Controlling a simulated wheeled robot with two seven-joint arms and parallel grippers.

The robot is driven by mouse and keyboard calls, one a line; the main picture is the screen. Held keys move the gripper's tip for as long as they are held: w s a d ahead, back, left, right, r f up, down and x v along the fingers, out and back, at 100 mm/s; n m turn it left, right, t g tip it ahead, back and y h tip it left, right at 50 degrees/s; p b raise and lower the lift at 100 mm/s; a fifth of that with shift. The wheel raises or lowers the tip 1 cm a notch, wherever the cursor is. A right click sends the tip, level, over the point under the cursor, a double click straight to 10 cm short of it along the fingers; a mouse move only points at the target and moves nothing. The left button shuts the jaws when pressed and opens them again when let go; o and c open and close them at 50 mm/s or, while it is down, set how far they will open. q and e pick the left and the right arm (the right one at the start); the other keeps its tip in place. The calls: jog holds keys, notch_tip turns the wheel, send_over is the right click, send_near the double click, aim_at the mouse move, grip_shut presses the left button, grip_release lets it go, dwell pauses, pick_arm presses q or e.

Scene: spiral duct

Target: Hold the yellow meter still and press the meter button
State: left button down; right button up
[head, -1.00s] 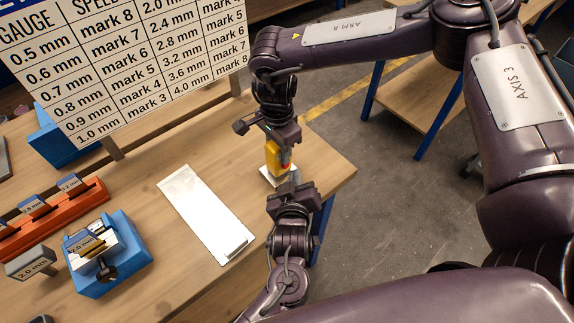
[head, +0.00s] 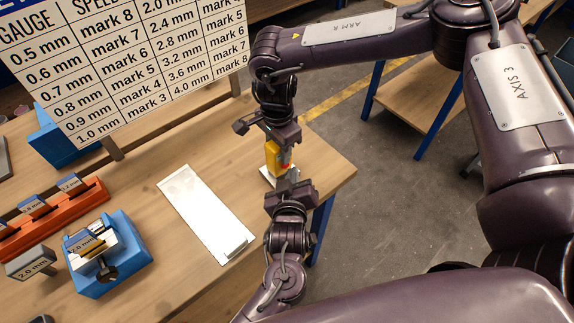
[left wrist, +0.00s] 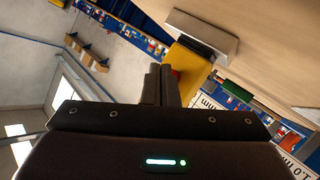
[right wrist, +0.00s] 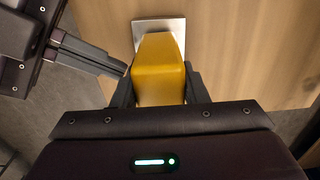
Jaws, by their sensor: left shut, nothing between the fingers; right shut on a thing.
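The yellow meter (head: 272,156) stands on a small pale plate (right wrist: 160,27) near the table's right edge. My right gripper (right wrist: 158,92) is shut on the meter (right wrist: 158,70), one finger on each side. A red button (head: 285,166) shows on the meter's side facing my left gripper; it also shows in the left wrist view (left wrist: 176,74), partly hidden by the fingers. My left gripper (head: 291,174) is shut and empty, its fingertips (left wrist: 160,68) close beside the button. I cannot tell whether they touch it.
A white tray-like panel (head: 205,215) lies on the wooden table left of the meter. A blue fixture (head: 125,262) and an orange rack (head: 50,220) stand further left. A gauge chart board (head: 120,65) stands behind. Floor lies beyond the table's right edge.

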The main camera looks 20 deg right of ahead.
pick_arm(q)
jog(key=shift+w+a, duration=0.25)
jog(key=shift+w, duration=0.3)
dwell(0.6)
jog(key=shift+s, duration=0.1)
jog(key=shift+s+d, duration=0.35)
jog(key=shift+s, duration=0.55)
jog(key=shift+s+d, duration=0.3)
jog(key=shift+s, duration=0.5)
jog(key=shift+s+d, duration=0.25)
jog(key=shift+s, duration=0.5)
jog(key=shift+s+d, duration=0.3)
jog(key=shift+s, duration=0.5)
pick_arm(e)
jog(key=o, duration=1.2)
